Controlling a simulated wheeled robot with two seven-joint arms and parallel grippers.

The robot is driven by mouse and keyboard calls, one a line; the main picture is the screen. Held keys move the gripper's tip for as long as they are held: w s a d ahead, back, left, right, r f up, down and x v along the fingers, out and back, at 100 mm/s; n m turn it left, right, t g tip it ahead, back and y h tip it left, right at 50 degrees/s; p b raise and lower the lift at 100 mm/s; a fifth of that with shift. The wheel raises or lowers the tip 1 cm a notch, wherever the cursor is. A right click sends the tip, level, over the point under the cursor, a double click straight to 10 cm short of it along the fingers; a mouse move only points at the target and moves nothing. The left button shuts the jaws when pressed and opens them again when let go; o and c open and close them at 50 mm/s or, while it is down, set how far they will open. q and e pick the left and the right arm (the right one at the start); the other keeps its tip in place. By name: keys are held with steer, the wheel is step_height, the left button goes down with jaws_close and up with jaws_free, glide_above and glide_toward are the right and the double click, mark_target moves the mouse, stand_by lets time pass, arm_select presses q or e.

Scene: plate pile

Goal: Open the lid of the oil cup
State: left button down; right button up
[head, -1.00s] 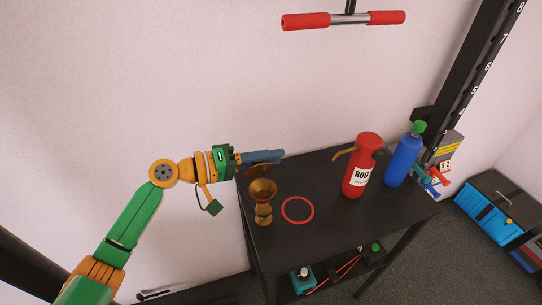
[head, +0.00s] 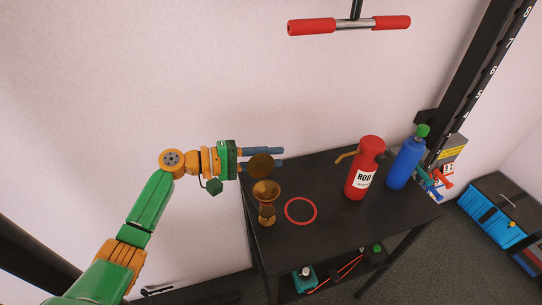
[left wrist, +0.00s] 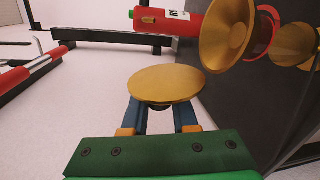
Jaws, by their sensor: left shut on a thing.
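The oil cup (head: 267,205) is a brass goblet with a flared, uncovered mouth. It stands upright on the black table's left part, left of a red ring. In the left wrist view the cup (left wrist: 222,35) shows at upper right, its mouth apart from the lid. The lid (head: 261,166) is a round brass disc, off the cup. My left gripper (head: 281,157) is shut on it, above and behind the cup. In the left wrist view the lid's face (left wrist: 166,84) hides the fingertips and the grip point. My right gripper is not in view.
The black table (head: 320,237) also bears the red ring (head: 300,211), a red oil can (head: 364,168) labelled ROD and a blue bottle (head: 405,163) at right. A red-handled bar (head: 349,25) hangs above. The tabletop's front middle is clear.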

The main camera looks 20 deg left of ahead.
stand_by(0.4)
arm_select(q)
steer(key=c, duration=0.7)
jaws_free()
steer(key=shift+s+a+f, duration=0.1)
steer(key=shift+s+a, duration=0.05)
steer(key=shift+a, duration=0.25)
steer(key=b+v, duration=0.2)
steer(key=v, duration=0.4)
steer(key=shift+s, duration=0.1)
steer(key=shift+a, duration=0.1)
